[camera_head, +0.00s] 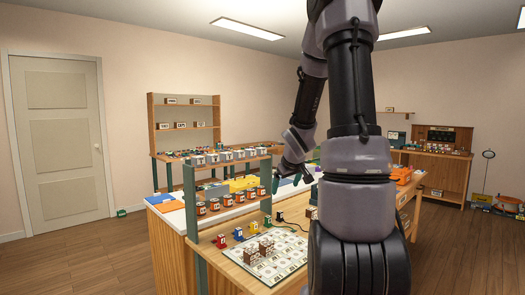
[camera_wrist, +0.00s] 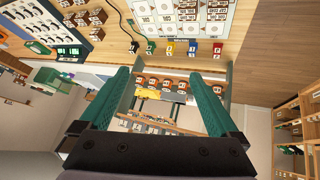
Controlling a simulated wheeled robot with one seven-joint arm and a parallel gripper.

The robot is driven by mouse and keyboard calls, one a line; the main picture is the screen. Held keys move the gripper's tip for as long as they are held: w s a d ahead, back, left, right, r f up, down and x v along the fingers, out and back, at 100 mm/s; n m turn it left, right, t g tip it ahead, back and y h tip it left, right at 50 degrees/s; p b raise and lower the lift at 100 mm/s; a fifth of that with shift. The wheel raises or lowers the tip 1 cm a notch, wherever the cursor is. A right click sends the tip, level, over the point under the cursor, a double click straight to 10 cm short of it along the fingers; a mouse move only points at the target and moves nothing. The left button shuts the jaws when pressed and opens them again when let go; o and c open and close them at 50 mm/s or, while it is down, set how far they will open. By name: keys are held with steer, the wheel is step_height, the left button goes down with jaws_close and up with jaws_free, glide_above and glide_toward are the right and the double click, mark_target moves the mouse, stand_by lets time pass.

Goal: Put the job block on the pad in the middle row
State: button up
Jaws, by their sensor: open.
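A white board (camera_head: 283,259) with a grid of printed square pads lies on the wooden table; it also shows at the top of the wrist view (camera_wrist: 165,18). Several brown labelled blocks (camera_head: 251,254) stand together on one side of it, and appear in the wrist view too (camera_wrist: 217,12). Their labels are too small to read, so I cannot tell which is the job block. Some printed pads are bare. My gripper (camera_wrist: 154,73) is open, with two green fingers apart and nothing between them. In the head view it hangs above the table, behind the board.
Red (camera_head: 221,241), blue (camera_head: 238,234), yellow (camera_head: 253,228) and green small blocks line the board's far edge. Behind them stands a two-tier rack (camera_head: 227,166) with orange and grey containers. A panel with a green display (camera_wrist: 68,50) lies beside the board. My arm hides the table's right.

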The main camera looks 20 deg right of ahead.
steer(key=s+a+r+m+y, duration=0.2)
steer(key=s+a+r, duration=0.6)
steer(key=s, duration=0.4)
steer(key=s+a+r+m+y, duration=0.2)
steer(key=s+a+r+m, duration=0.1)
steer(key=s+a+r, duration=0.6)
steer(key=s+a, duration=0.2)
steer(key=s, duration=0.1)
steer(key=shift+a+r+g, duration=0.15)
steer(key=shift+a+g, duration=0.1)
steer(key=shift+g, duration=0.05)
steer(key=shift+w, duration=0.1)
